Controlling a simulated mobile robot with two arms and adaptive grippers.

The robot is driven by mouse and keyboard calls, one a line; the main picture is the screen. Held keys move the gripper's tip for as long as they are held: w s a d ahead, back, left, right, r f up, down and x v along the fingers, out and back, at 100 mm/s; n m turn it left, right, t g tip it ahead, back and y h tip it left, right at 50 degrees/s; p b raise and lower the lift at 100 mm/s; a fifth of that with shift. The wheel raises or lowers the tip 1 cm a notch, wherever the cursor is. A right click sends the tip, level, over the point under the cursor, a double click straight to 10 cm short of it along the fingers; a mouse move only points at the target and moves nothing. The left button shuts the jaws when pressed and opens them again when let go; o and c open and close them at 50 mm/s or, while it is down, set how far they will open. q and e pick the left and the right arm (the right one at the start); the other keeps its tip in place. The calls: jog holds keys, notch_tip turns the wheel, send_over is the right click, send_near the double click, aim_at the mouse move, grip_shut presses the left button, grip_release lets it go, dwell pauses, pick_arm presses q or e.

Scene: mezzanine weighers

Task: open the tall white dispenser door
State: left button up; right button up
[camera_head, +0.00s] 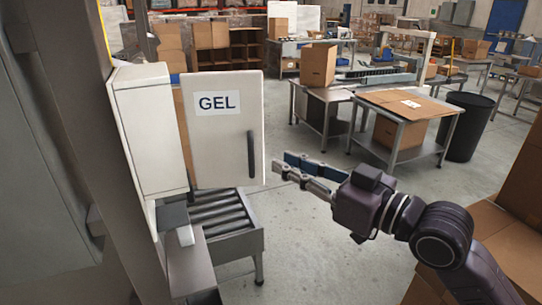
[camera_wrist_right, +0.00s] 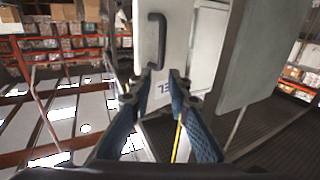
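The tall white dispenser (camera_head: 142,125) is at the left in the head view. Its door (camera_head: 222,95) bears a GEL label and a dark upright handle (camera_head: 251,154) near its right edge. The door stands out from the body, with a brown strip of background showing between them; how far it is swung I cannot tell. My right gripper (camera_head: 281,163) is to the right of the handle, apart from it, fingers open and empty. In the right wrist view the handle (camera_wrist_right: 156,41) lies just past the fingertips (camera_wrist_right: 160,78). My left gripper is not in view.
A roller conveyor (camera_head: 222,214) runs below the door. A thick post stands at the left. Cardboard boxes (camera_head: 510,245) are close at the lower right. Metal tables (camera_head: 357,112) and a dark bin (camera_head: 465,126) stand farther back. Open grey floor lies between.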

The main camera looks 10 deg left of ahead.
jog(key=shift+v, duration=1)
